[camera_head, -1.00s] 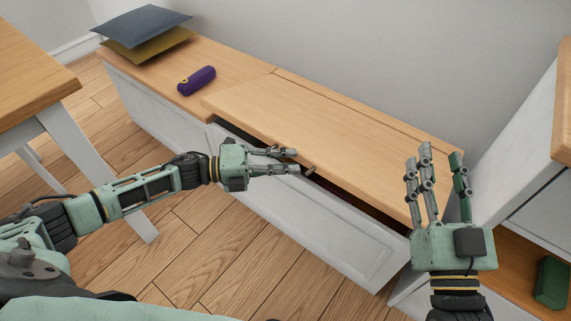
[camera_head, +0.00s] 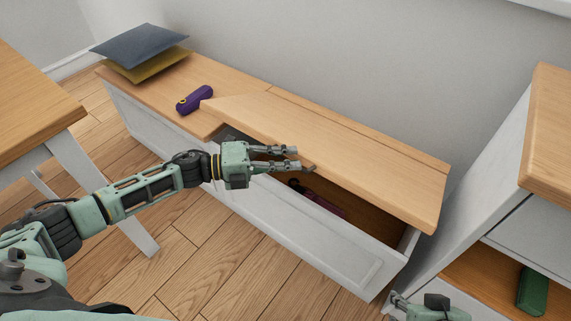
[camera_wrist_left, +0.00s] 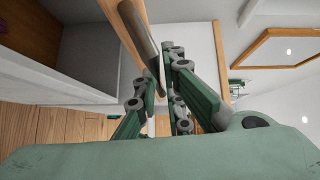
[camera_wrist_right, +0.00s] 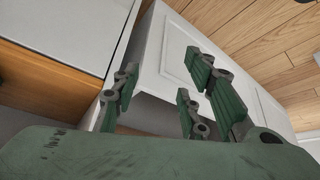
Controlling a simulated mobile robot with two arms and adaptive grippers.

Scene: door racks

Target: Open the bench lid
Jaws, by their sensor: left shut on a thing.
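The bench lid (camera_head: 350,150) is a light wooden panel, tilted up partway at its front edge and hinged along the wall side. The white bench (camera_head: 270,225) below it shows a dark gap with a dark red item (camera_head: 318,198) inside. My left gripper (camera_head: 298,158) is at the middle of the lid's front edge, shut on its handle. In the left wrist view the grey bar handle (camera_wrist_left: 140,35) lies against the fingers. My right gripper is low at the bottom right, mostly cut off in the head view. Its fingers (camera_wrist_right: 160,95) are apart and empty in the right wrist view.
A purple case (camera_head: 195,99) and stacked cushions (camera_head: 142,47) rest on the fixed left part of the bench top. A wooden table (camera_head: 35,100) stands at the left. A white cabinet (camera_head: 505,165) with a green box (camera_head: 532,290) is at the right.

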